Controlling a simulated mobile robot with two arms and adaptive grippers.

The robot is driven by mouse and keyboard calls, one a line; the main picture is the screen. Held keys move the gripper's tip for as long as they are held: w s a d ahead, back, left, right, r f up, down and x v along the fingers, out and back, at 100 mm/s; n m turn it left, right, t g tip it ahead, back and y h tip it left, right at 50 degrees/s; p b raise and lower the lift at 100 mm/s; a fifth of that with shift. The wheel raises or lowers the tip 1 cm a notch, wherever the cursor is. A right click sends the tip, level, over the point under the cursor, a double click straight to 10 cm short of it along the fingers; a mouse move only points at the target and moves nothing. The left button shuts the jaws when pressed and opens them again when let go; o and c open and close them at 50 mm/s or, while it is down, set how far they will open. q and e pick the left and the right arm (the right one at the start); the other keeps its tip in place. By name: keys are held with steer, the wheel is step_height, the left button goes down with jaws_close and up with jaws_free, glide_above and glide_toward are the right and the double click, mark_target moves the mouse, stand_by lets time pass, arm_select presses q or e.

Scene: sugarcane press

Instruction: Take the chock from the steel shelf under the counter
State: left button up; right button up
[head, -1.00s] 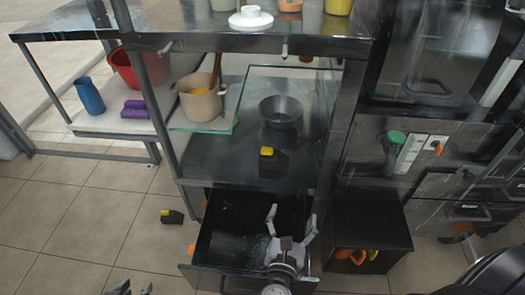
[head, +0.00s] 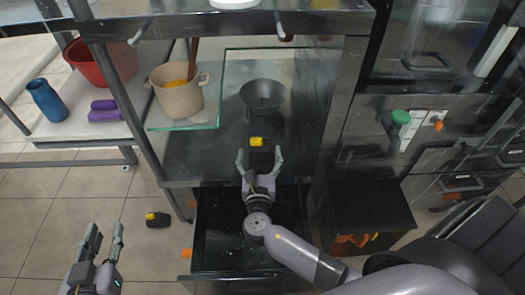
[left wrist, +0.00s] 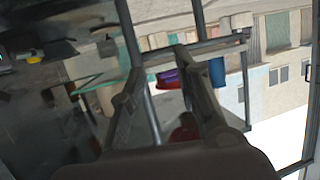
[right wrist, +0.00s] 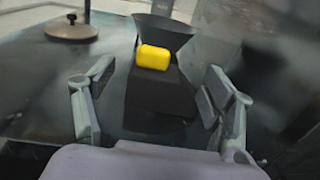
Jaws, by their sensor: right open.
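The chock (head: 257,142), a black block with a yellow top, sits on the steel shelf (head: 205,157) under the counter. In the right wrist view the chock (right wrist: 155,95) stands straight ahead between the parted fingers, with clear gaps on both sides. My right gripper (head: 259,160) is open and empty at the shelf's front, just before the chock. My left gripper (head: 105,238) is open and empty above the floor at lower left. In the left wrist view its fingers (left wrist: 165,75) are apart.
A dark funnel-like bowl (head: 263,96) stands behind the chock. A beige pot (head: 178,90) is on a glass panel (head: 205,119) to the left. An open black drawer (head: 215,235) juts out below the shelf. A similar black-and-yellow block (head: 157,219) lies on the floor.

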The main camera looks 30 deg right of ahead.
mark_target(259, 143)
steer(key=x, duration=0.2)
steer(key=b+x, duration=0.1)
steer(key=x, duration=0.2)
steer(key=shift+w+d+r, duration=0.15)
steer(key=shift+w+r, duration=0.05)
steer(key=shift+r, duration=0.05)
arm_select(q)
step_height(259, 143, up, 6)
steer(key=w+d+t+h, duration=0.1)
steer(key=t, duration=0.3)
steer(key=shift+w+d+r, duration=0.2)
steer(key=shift+w+r, duration=0.05)
arm_select(e)
steer(key=c, duration=1.7)
steer(key=shift+c, duration=0.2)
steer(key=shift+r, duration=0.1)
